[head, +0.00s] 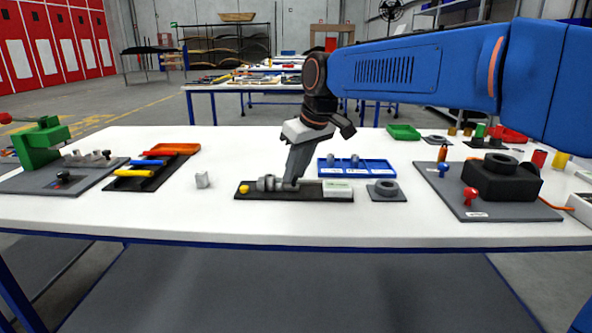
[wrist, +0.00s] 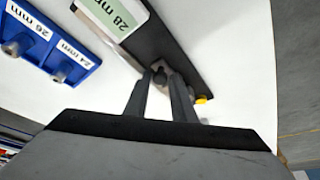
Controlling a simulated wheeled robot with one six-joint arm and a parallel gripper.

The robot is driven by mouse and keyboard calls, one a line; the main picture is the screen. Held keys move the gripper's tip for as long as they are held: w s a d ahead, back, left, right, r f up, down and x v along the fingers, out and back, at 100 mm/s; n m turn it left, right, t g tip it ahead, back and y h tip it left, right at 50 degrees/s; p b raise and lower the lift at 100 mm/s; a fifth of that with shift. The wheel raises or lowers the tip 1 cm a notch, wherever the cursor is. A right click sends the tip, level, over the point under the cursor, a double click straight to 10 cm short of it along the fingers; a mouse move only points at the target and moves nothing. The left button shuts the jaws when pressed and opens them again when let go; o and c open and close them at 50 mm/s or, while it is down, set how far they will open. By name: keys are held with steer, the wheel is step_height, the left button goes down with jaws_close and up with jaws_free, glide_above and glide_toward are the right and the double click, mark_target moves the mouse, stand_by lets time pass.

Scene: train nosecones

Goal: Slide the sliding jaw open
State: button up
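A dark base plate (head: 310,194) lies on the white table in the head view, with a grey metal jaw fixture (head: 267,184) and a yellow knob (head: 244,189) at its left end. The plate (wrist: 182,55) also shows in the wrist view, with its "28 mm" label (wrist: 113,14). My gripper (head: 291,184) points down at the right side of the jaw fixture. In the wrist view my gripper's fingers (wrist: 162,76) stand apart on either side of a small dark knob (wrist: 160,74). I cannot tell whether they touch it. The sliding jaw is partly hidden behind the fingers.
A blue tray (head: 357,167) with grey pieces stands just behind the plate. The table's front strip is clear.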

jaws_close()
steer(key=shift+d, duration=1.3)
steer(key=shift+o, duration=2.4)
jaws_free()
steer(key=shift+d, duration=0.1)
steer(key=shift+r, duration=0.1)
steer(key=v, duration=1.7)
steer(key=shift+s, duration=0.2)
steer(key=shift+d, duration=0.1)
steer(key=shift+s, duration=0.1)
